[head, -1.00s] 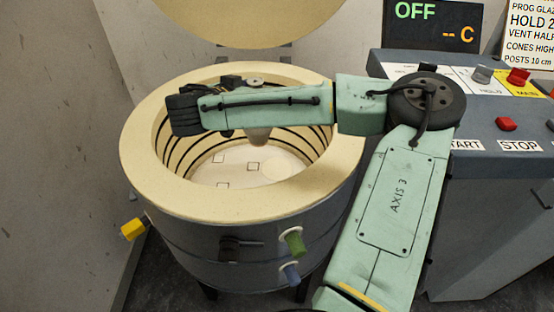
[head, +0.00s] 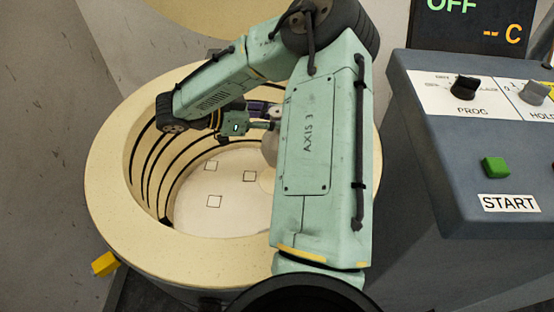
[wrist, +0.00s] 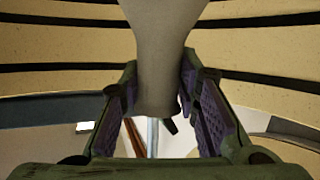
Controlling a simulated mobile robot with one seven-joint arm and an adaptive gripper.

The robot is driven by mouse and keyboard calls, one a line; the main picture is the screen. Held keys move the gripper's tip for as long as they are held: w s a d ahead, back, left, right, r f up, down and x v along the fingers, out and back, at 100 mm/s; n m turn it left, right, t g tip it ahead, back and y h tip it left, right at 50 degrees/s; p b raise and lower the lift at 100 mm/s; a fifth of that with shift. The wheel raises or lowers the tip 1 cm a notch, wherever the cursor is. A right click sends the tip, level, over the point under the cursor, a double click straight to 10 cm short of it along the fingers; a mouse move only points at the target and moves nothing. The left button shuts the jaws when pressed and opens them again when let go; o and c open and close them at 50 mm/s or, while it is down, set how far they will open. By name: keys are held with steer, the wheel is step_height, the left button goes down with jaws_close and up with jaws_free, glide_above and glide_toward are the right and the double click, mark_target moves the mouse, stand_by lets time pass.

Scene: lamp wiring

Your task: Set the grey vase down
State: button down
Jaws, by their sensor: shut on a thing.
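The grey vase (head: 268,148) is inside the round kiln (head: 110,205), low on its right side. My forearm covers much of it in the head view. My gripper (head: 262,125) is down inside the kiln at the vase. In the wrist view the vase (wrist: 163,45) stands between the two purple-padded fingers (wrist: 160,95), which are shut on its narrow part. The pale kiln floor (head: 232,215) has several small outlined squares to the left of the vase. I cannot tell whether the vase's base touches the floor.
The kiln's thick cream rim and dark-ringed wall surround my gripper closely. The raised lid (head: 215,25) is behind. A control panel (head: 440,150) with knobs and a green button (head: 496,167) stands at the right. The left part of the kiln floor is clear.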

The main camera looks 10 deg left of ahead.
mark_target(263, 143)
step_height(263, 143, down, 9)
steer(key=shift+s+r+p, duration=0.1)
steer(key=shift+r+p, duration=0.05)
steer(key=shift+p, duration=0.4)
steer(key=c, duration=1.2)
jaws_free()
steer(key=b+v, duration=0.1)
steer(key=v, duration=0.6)
steer(key=shift+s+a, duration=0.15)
